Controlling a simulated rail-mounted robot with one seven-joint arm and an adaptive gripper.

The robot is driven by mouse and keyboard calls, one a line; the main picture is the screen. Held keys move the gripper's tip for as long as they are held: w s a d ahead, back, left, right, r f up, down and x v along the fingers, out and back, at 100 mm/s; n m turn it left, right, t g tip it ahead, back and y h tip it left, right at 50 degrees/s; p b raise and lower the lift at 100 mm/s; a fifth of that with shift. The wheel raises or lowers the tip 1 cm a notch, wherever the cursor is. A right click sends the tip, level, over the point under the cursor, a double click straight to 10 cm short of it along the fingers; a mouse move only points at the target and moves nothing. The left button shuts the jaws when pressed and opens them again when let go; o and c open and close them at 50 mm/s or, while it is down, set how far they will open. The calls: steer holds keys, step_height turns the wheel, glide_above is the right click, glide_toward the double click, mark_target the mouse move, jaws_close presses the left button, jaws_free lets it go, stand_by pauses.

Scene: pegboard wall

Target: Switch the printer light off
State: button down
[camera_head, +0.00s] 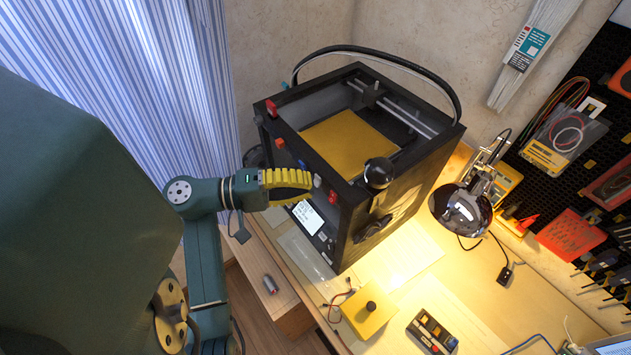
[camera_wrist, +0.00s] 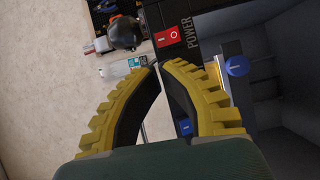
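The printer (camera_head: 345,235) is a black box-shaped frame with a yellow plate (camera_head: 350,142) near its top. Small red parts show on its front, one at the upper left corner (camera_head: 271,107) and one lower right (camera_head: 332,197). In the wrist view a red rocker switch (camera_wrist: 172,37) sits beside the word POWER, just beyond my fingertips. My gripper (camera_head: 308,181) has ribbed yellow fingers and is in front of the printer. In the wrist view its fingertips (camera_wrist: 161,67) nearly meet, with nothing held. I cannot tell which part is the light's switch.
A black ball (camera_head: 380,172) sticks out at the printer's front right corner; a chrome lamp (camera_head: 460,208) stands right of it. A yellow box with a black knob (camera_head: 370,306) and a button panel (camera_head: 432,331) lie on the lit desk. Blue knobs (camera_wrist: 237,65) show near my fingers.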

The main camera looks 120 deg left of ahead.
steer(key=shift+a, duration=0.1)
stand_by(0.3)
steer(key=shift+w+a+f, duration=0.15)
steer(key=shift+a+f, duration=0.05)
steer(key=shift+a, duration=0.05)
steer(key=shift+w+a+f, duration=0.1)
steer(key=shift+a, duration=0.2)
stand_by(0.5)
steer(key=shift+s+d+r+p, duration=0.15)
steer(key=shift+d+p, duration=0.1)
steer(key=shift+d, duration=0.1)
steer(key=shift+s+d+r+p, duration=0.1)
steer(key=shift+d+r+p, duration=0.05)
steer(key=shift+d+p, duration=0.15)
steer(key=d, duration=0.1)
steer(key=s+d+r+p, duration=0.2)
steer(key=d, duration=0.1)
stand_by(0.6)
